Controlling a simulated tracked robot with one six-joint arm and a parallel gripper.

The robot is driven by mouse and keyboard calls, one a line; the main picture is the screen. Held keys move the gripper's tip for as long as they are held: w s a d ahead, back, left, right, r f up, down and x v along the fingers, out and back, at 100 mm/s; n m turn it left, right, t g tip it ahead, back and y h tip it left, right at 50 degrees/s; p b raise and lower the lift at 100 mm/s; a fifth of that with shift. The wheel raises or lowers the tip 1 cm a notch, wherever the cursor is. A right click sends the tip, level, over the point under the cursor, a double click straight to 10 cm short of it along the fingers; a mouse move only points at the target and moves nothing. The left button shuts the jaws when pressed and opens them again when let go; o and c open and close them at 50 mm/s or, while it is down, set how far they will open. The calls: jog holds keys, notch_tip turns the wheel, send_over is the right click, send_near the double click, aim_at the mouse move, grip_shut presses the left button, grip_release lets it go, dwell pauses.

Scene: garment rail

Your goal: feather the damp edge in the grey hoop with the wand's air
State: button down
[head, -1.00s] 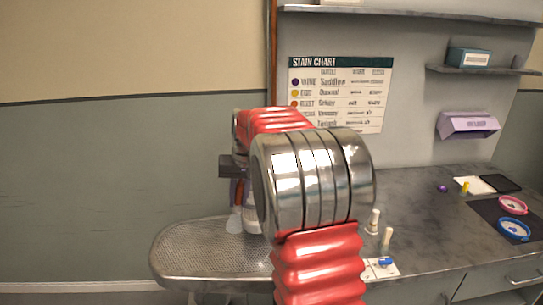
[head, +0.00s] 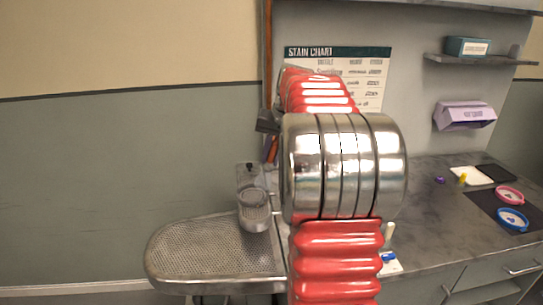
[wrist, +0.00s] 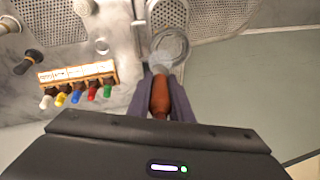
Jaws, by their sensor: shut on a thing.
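My gripper (wrist: 160,82) is shut on a wand with an orange-brown handle (wrist: 160,98) and a pale, cloudy tip. In the wrist view the tip points up the picture, at the near edge of a round grey ring that looks like the grey hoop (wrist: 185,46). I cannot tell if tip and hoop touch. The damp edge is not clear to see. In the head view the grey hoop (head: 254,198) shows beside the perforated board, and the wand's orange handle (head: 271,151) shows partly behind my arm, its tip hidden.
A perforated metal board (head: 205,252) reaches left. A rack (wrist: 78,73) of several colour-tipped bottles and a dark-handled brush (wrist: 27,62) lie left in the wrist view. Pink (head: 509,195) and blue (head: 512,219) hoops lie on a dark mat at right. The left wall side is free.

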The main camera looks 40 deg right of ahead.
aim_at(271, 171)
jog(key=shift+f, duration=2.95)
jog(key=shift+w, duration=0.1)
jog(key=shift+w+d, duration=0.15)
jog(key=shift+w, duration=0.4)
jog(key=shift+w+d, duration=0.15)
jog(key=shift+w, duration=0.4)
jog(key=shift+w+a, duration=0.2)
jog(key=shift+w, duration=0.35)
jog(key=shift+w+a, duration=0.2)
jog(key=shift+w, duration=0.35)
jog(key=shift+w+a, duration=0.1)
jog(key=shift+w+a, duration=0.6)
jog(key=shift+a, duration=0.35)
